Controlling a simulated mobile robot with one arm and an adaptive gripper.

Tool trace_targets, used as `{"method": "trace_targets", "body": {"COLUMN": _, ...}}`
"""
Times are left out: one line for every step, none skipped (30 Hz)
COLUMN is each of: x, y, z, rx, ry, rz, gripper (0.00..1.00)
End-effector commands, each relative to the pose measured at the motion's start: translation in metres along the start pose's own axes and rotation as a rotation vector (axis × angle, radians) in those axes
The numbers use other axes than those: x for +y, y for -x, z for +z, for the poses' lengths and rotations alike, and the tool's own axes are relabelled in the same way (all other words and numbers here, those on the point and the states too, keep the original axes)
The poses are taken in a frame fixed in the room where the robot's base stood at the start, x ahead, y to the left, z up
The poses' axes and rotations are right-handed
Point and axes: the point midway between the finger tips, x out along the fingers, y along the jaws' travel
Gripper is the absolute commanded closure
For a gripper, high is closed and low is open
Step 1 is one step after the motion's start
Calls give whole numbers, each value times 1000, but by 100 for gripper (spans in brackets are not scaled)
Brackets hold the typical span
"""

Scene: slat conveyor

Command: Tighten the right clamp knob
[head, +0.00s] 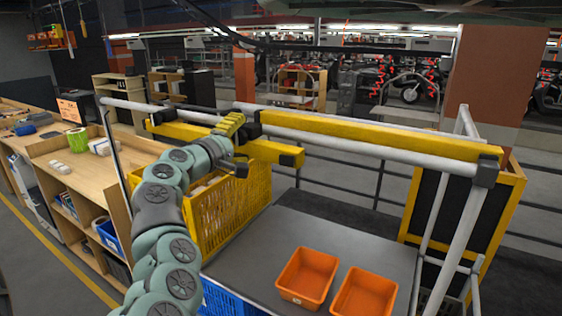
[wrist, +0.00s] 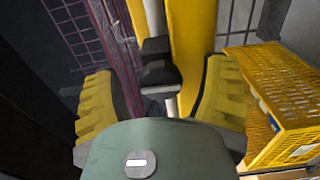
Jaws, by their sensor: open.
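A black clamp (head: 251,130) sits on the white tube (head: 330,142) beside the end of a long yellow bar (head: 380,137). My gripper (head: 232,122) is at this clamp in the head view and partly covers the area. In the wrist view, a black block with a knob-like part (wrist: 158,74) shows ahead between the two yellow fingers of my gripper (wrist: 160,85). The fingers are spread apart, with a visible gap on both sides of the black part. The lower end of the knob area is hidden behind my gripper body.
A shorter yellow bar (head: 278,153) runs just below the tube. A yellow crate (head: 232,207) stands beneath my gripper and also shows at right in the wrist view (wrist: 285,90). Two orange bins (head: 307,274) (head: 364,292) sit on the dark surface (head: 290,232).

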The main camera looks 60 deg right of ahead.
Motion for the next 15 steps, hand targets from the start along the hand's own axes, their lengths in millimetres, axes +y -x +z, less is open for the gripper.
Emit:
{"method": "trace_targets", "body": {"x": 0, "y": 0, "z": 0, "rx": 0, "ry": 0, "rz": 0, "gripper": 27}}
{"method": "trace_targets", "body": {"x": 0, "y": 0, "z": 0, "rx": 0, "ry": 0, "rz": 0, "gripper": 27}}
{"method": "trace_targets", "body": {"x": 0, "y": 0, "z": 0, "rx": 0, "ry": 0, "rz": 0, "gripper": 27}}
{"method": "trace_targets", "body": {"x": 0, "y": 0, "z": 0, "rx": 1, "ry": 0, "rz": 1, "gripper": 27}}
{"method": "trace_targets", "body": {"x": 0, "y": 0, "z": 0, "rx": 1, "ry": 0, "rz": 1, "gripper": 27}}
{"method": "trace_targets", "body": {"x": 0, "y": 1, "z": 0, "rx": 1, "ry": 0, "rz": 1, "gripper": 27}}
{"method": "trace_targets", "body": {"x": 1, "y": 2, "z": 0, "rx": 2, "ry": 0, "rz": 2, "gripper": 27}}
{"method": "trace_targets", "body": {"x": 1, "y": 3, "z": -1, "rx": 2, "ry": 0, "rz": 3, "gripper": 27}}
{"method": "trace_targets", "body": {"x": 2, "y": 5, "z": -1, "rx": 3, "ry": 0, "rz": 5, "gripper": 27}}
{"method": "trace_targets", "body": {"x": 2, "y": 7, "z": -1, "rx": 3, "ry": 0, "rz": 6, "gripper": 27}}
{"method": "trace_targets", "body": {"x": 2, "y": 8, "z": 0, "rx": 2, "ry": 0, "rz": 6, "gripper": 27}}
{"method": "trace_targets", "body": {"x": 2, "y": 12, "z": 0, "rx": 0, "ry": 0, "rz": 6, "gripper": 27}}
{"method": "trace_targets", "body": {"x": 2, "y": 14, "z": 1, "rx": -1, "ry": 1, "rz": 6, "gripper": 27}}
{"method": "trace_targets", "body": {"x": 2, "y": 17, "z": 0, "rx": 0, "ry": 1, "rz": 6, "gripper": 27}}
{"method": "trace_targets", "body": {"x": 2, "y": 22, "z": 0, "rx": 3, "ry": 2, "rz": 6, "gripper": 27}}
